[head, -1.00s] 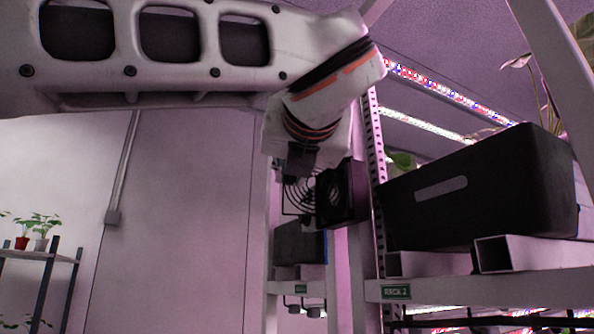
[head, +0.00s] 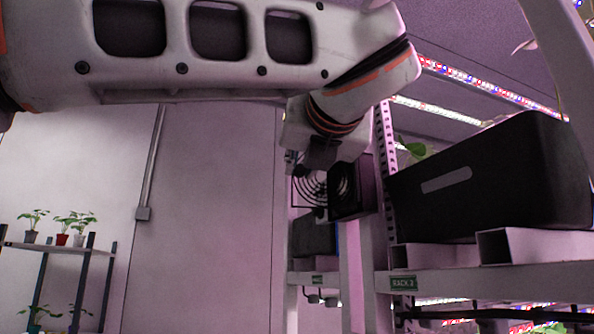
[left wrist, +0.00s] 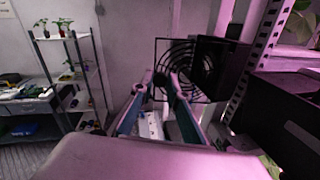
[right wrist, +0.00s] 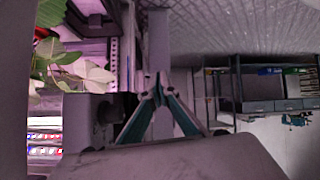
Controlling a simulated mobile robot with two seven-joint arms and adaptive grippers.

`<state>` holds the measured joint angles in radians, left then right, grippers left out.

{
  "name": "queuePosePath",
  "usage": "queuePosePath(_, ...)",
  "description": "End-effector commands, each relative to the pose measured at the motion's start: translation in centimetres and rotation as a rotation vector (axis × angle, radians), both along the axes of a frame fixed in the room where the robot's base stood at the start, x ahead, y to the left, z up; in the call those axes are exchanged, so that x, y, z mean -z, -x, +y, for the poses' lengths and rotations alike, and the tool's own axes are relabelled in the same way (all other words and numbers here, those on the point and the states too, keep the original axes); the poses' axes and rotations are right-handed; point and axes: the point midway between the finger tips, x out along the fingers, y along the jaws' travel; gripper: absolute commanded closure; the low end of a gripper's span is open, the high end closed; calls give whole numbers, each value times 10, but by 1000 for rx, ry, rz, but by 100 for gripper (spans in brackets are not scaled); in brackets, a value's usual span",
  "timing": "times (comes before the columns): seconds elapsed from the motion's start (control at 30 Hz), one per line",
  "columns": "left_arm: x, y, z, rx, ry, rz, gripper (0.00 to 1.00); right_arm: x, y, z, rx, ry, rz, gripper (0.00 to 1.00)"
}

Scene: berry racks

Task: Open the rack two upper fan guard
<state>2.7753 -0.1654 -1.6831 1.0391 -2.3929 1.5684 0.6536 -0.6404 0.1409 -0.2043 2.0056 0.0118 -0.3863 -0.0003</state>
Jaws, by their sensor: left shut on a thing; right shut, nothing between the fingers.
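The upper fan guard, a black frame with concentric wire rings (head: 309,187), stands swung out to the left of its black fan box (head: 357,188) on the rack post. In the left wrist view the guard (left wrist: 176,55) is straight ahead, with the fan box (left wrist: 208,65) right of it. My left gripper (left wrist: 161,80) is shut on the guard at its near lower-left part; the exact contact is hard to see. In the head view its fingers are largely hidden under the wrist. My right gripper (right wrist: 158,88) is shut and empty, away from the fan.
A black crate (head: 490,180) sits on the rack beam beside the green RACK 2 label (head: 403,283). A shelf with potted plants (head: 60,248) stands at the far left. The wall between has open space before it. Leaves (right wrist: 75,70) show near my right gripper.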

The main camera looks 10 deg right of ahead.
Motion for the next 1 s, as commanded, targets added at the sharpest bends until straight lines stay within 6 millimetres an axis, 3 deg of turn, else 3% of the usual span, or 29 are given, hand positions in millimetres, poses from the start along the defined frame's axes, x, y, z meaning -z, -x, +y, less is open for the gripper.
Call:
queuePosePath(0.1, -1, 0, 0, -1, -1, -3, 100, -1, -2, 0, 0, 1, -5, 100)
queuePosePath(0.13, -1, 0, 0, -1, 0, -3, 77, -2, -3, 0, 0, 0, -5, 100)
queuePosePath(0.17, -1, 0, 0, -1, 0, -3, 69, -2, -4, 0, 1, 0, -7, 100)
queuePosePath(0.2, -1, 0, 0, -1, 0, -3, 68, -2, -5, 0, 0, 1, -9, 100)
queuePosePath(0.63, -1, 8, 0, 0, 0, -2, 68, -2, -4, -2, 1, 3, -8, 100)
queuePosePath(1.0, -2, 78, 2, 0, -1, -5, 68, -2, -4, -1, 1, 2, -7, 100)
